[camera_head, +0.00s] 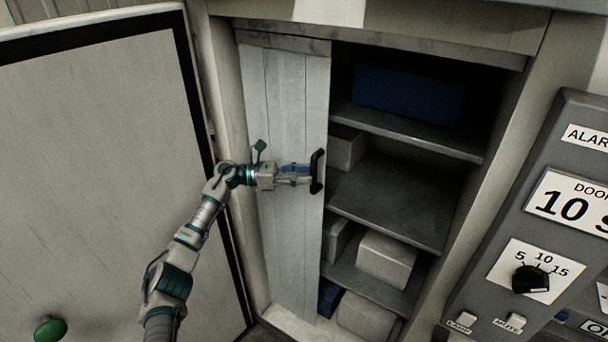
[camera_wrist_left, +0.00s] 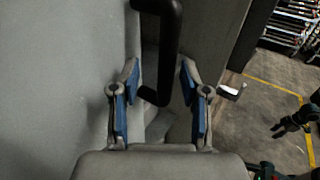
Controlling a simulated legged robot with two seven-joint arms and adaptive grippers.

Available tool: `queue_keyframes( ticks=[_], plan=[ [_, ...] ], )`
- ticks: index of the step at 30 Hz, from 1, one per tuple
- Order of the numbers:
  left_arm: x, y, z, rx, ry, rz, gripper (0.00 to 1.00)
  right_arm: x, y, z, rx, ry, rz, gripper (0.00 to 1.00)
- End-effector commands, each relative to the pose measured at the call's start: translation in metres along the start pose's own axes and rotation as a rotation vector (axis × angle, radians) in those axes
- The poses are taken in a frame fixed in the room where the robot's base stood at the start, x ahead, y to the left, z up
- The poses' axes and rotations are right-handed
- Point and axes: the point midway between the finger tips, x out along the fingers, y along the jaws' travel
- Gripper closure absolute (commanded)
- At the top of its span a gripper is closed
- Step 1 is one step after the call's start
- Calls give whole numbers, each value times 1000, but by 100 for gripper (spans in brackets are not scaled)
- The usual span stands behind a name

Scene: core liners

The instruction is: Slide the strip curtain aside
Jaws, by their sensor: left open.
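The strip curtain (camera_head: 285,100) is a pale panel of vertical strips. It hangs over the left part of the cabinet opening, and the right part is uncovered. A black handle (camera_head: 318,160) sits at the curtain's right edge. It also shows as a dark bar (camera_wrist_left: 168,45) in the left wrist view. My left gripper (camera_head: 308,173) is at the handle, in front of the curtain. In the left wrist view its blue-padded fingers (camera_wrist_left: 160,85) are open, with the lower end of the handle between them and gaps on both sides.
Shelves (camera_head: 395,200) in the uncovered part hold pale boxes (camera_head: 386,258) and a dark blue box (camera_head: 408,95). An open cabinet door (camera_head: 90,130) stands at the left. A grey control panel (camera_head: 555,140) with a dial stands at the right.

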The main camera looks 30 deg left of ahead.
Motion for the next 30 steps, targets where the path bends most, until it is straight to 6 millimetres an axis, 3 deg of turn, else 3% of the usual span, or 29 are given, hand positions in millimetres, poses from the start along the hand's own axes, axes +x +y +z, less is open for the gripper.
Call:
queue_keyframes(
  ticks=[13, 30],
  plan=[
    [-66, 2, -1, -1, 2, 5, 55, 0, 1, 0, 1, 1, -1, 60],
    [-71, 2, -1, 0, 1, 4, 55, 0, 0, -2, 2, 1, 1, 60]
  ],
)
